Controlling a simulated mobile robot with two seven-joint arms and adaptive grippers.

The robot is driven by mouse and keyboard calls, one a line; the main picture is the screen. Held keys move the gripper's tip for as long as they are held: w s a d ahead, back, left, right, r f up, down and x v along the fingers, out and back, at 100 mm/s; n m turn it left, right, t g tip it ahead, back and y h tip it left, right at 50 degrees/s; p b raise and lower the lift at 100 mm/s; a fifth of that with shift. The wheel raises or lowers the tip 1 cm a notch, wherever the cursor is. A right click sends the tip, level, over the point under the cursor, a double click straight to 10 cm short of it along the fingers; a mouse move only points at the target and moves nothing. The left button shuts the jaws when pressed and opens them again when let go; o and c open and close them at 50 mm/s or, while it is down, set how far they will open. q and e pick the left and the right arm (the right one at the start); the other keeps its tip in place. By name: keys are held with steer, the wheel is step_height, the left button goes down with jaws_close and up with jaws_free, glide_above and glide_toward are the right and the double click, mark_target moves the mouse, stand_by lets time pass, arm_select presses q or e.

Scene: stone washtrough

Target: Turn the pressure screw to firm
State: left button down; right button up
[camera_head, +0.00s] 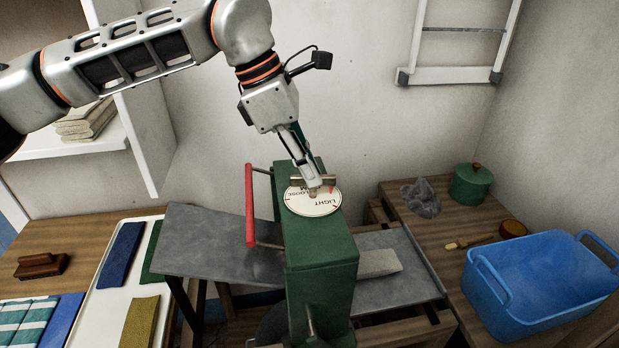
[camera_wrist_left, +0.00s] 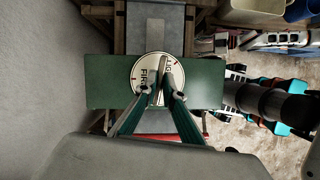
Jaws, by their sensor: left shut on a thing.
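The pressure screw's short metal bar handle (camera_head: 321,181) sits on top of the green press body (camera_head: 325,262), above a round white dial (camera_head: 311,207). The dial carries the words LIGHT and LOOSE, with an M of a partly covered word. In the left wrist view the dial (camera_wrist_left: 139,72) shows FIRM on the left of the bar (camera_wrist_left: 161,75) and part of LIGHT on the right. My left gripper (camera_head: 313,181) points down from above and is shut on the bar. Its fingers cover part of the dial. My right gripper does not show.
A red handle bar (camera_head: 250,205) stands on the press's left side. A grey board (camera_head: 215,240) runs beside the press. A blue tub (camera_head: 540,285) and a green lidded pot (camera_head: 471,184) stand at right. Folded cloths and a brush (camera_head: 40,265) lie at left.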

arm_select(q)
steer(key=n+t+b, duration=0.1)
steer(key=n, duration=0.2)
steer(key=shift+s+f+n+b, duration=0.1)
steer(key=shift+n+b, duration=0.25)
steer(key=shift+n, duration=0.05)
steer(key=n+t+y+b, duration=0.1)
steer(key=n, duration=0.2)
steer(key=shift+s+d+n+t, duration=0.1)
steer(key=shift+n+t, duration=0.2)
steer(key=n+y, duration=0.1)
steer(key=n, duration=0.2)
steer(key=n+t+y+b, duration=0.1)
steer(key=n, duration=0.2)
steer(key=shift+s+d+t, duration=0.1)
steer(key=shift+d+t, duration=0.05)
steer(key=shift+t, duration=0.15)
steer(key=n, duration=0.2)
steer(key=n+y, duration=0.1)
steer(key=n, duration=0.1)
steer(key=shift+d+y, duration=0.1)
steer(key=shift+y, duration=0.2)
steer(key=shift+n+y, duration=0.4)
steer(key=shift+n, duration=0.7)
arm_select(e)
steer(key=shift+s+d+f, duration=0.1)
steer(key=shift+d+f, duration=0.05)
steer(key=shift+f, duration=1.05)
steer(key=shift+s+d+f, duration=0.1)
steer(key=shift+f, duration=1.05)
